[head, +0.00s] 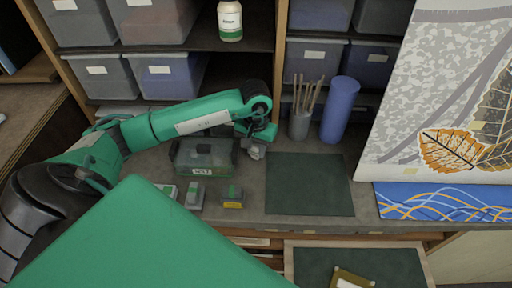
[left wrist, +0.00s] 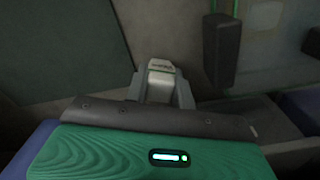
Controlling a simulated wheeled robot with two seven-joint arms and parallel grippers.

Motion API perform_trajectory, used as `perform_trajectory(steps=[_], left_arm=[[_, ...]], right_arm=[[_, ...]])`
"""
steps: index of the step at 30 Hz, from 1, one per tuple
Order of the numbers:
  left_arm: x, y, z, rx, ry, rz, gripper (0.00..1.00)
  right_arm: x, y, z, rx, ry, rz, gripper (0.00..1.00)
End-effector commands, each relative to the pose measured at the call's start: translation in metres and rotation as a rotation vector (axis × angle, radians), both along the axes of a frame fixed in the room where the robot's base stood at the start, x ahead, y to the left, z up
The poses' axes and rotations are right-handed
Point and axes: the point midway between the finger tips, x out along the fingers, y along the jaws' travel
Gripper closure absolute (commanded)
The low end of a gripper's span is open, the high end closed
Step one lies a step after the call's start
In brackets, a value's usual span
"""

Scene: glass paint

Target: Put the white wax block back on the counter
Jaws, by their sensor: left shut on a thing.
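My left gripper (head: 256,146) reaches across the counter (head: 360,195) from the left, pointing down between the dark lidded box and the cup of sticks. It is shut on a small whitish block (head: 256,154), mostly covered by the fingers. In the left wrist view the whitish block (left wrist: 160,66) shows between the grey fingertips of the gripper (left wrist: 160,82), over grey counter. I cannot tell whether the block touches the counter. My right gripper is not in view.
A dark lidded box (head: 203,155) with a label stands left of the gripper. Small blocks (head: 233,197) lie in front of it. A cup of sticks (head: 299,122), a blue cylinder (head: 339,110) and a dark green mat (head: 308,184) are to the right. Shelves stand behind.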

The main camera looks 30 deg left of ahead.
Motion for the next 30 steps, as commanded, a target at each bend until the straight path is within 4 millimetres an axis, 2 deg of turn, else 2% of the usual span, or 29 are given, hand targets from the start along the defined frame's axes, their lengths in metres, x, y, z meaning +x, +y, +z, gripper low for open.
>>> perform_trajectory(steps=[2, 3, 6, 14, 18, 20, 30], left_arm=[[0.0, 0.0, -0.004, 0.0, -0.001, 0.0, 1.0], [0.0, 0.0, -0.002, 0.0, 0.0, 0.0, 0.69], [0.0, 0.0, -0.002, 0.0, 0.0, 0.0, 0.53], [0.0, 0.0, -0.001, 0.0, 0.0, 0.0, 0.53], [0.0, 0.0, 0.004, -0.001, 0.0, 0.0, 0.53], [0.001, 0.0, 0.006, 0.0, -0.004, 0.0, 0.53], [0.001, 0.0, 0.063, 0.0, -0.006, 0.0, 0.53]], right_arm=[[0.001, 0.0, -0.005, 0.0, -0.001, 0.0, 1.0], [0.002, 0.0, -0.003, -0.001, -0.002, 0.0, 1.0], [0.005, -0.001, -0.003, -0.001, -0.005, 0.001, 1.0], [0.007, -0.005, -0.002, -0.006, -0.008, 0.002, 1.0], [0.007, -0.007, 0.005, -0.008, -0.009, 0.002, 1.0], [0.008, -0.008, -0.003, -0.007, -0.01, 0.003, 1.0], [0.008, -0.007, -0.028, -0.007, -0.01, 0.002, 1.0]])
